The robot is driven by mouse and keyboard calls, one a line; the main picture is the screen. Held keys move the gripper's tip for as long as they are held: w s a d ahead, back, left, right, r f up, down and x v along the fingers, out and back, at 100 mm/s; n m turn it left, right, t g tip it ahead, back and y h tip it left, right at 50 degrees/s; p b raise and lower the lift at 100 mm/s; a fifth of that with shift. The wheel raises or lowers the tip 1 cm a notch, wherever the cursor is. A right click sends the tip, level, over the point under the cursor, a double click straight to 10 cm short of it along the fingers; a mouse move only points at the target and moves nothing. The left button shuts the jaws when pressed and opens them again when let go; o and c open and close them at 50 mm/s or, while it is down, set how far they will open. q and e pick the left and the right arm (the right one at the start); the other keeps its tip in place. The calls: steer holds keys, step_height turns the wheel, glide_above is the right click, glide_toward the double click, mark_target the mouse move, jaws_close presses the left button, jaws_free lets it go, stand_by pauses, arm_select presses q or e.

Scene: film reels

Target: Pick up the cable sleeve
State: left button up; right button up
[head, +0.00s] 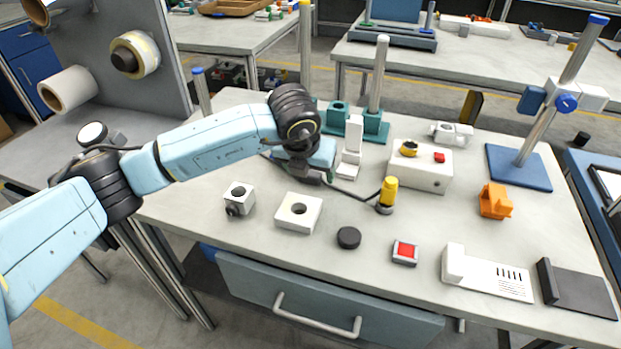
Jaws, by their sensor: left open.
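No part is plainly marked as the cable sleeve. A yellow upright cylinder (389,188) on a dark round foot stands mid-bench, with a thin black cable (350,193) running left from it toward my left gripper; I cannot tell whether this is the sleeve. My left gripper (322,178) is above the bench, left of the yellow cylinder and behind the white block with a hole (299,213). It is open; its fingertips are small and partly hidden by the wrist, and nothing is visibly held. My right gripper is out of view.
A white box with yellow and red buttons (420,168) stands right of the cylinder. A black puck (349,238), a red button (405,253) and an orange part (495,201) lie nearby. Green stands with a tall post (379,75) are behind. The right-middle bench (450,215) is clear.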

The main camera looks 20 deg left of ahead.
arm_select(q)
steer(key=c, duration=1.1)
